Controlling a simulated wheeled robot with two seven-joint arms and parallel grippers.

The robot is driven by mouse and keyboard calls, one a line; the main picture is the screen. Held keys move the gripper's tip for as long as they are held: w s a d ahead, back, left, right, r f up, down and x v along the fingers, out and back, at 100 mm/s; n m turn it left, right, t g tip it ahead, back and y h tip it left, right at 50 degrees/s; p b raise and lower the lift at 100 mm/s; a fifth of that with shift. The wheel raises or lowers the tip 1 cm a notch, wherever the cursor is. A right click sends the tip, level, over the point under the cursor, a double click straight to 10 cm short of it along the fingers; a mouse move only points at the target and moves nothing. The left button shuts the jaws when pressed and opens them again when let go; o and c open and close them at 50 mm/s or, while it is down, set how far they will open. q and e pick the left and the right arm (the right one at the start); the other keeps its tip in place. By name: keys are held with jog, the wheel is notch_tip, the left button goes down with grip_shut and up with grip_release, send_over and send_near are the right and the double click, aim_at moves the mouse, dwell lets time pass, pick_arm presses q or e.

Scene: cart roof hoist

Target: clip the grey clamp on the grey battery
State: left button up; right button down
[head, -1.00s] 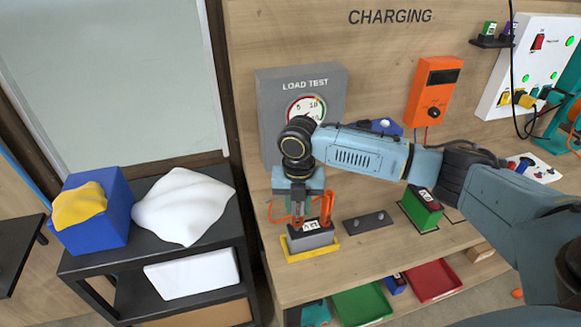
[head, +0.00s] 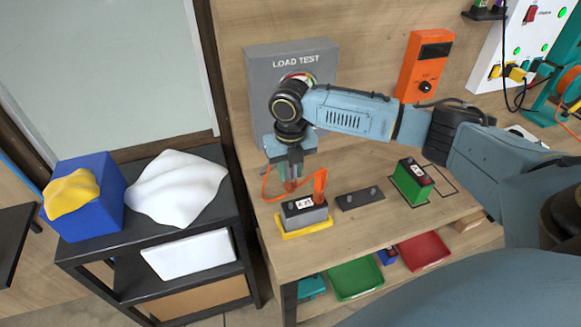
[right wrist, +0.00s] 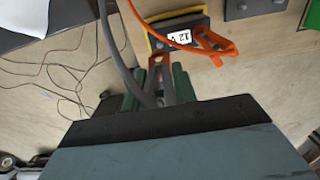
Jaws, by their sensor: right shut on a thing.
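The grey battery (head: 306,217) stands upright in a yellow tray (head: 289,235) on the wooden bench. It also shows in the right wrist view, with a white 12 V label (right wrist: 180,37). My right gripper (head: 290,180) is above the battery's left end, shut on the grey clamp (right wrist: 158,70), which has copper-coloured jaws and a grey cable (right wrist: 118,55). I cannot tell whether these jaws touch the left post. An orange clamp (head: 320,184) is on the battery's right side, with an orange cable looping left. My left gripper is not in view.
A black plate with posts (head: 359,198) and a green battery (head: 411,183) are to the right on the bench. A grey load tester (head: 262,78) stands behind. A black cart with a blue box (head: 92,208) and white cloth (head: 178,187) stands left.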

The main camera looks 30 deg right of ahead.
aim_at(290, 182)
jog(key=shift+f+b, duration=1)
jog(key=shift+f, duration=1.4)
jog(key=shift+p, duration=0.55)
jog(key=shift+p, duration=0.55)
jog(key=shift+f+b, duration=0.75)
jog(key=shift+f, duration=0.9)
jog(key=c, duration=1)
grip_release()
jog(key=shift+c, duration=0.2)
notch_tip(290, 182, up, 13)
jog(key=shift+r+b, duration=0.2)
jog(key=shift+b, duration=0.5)
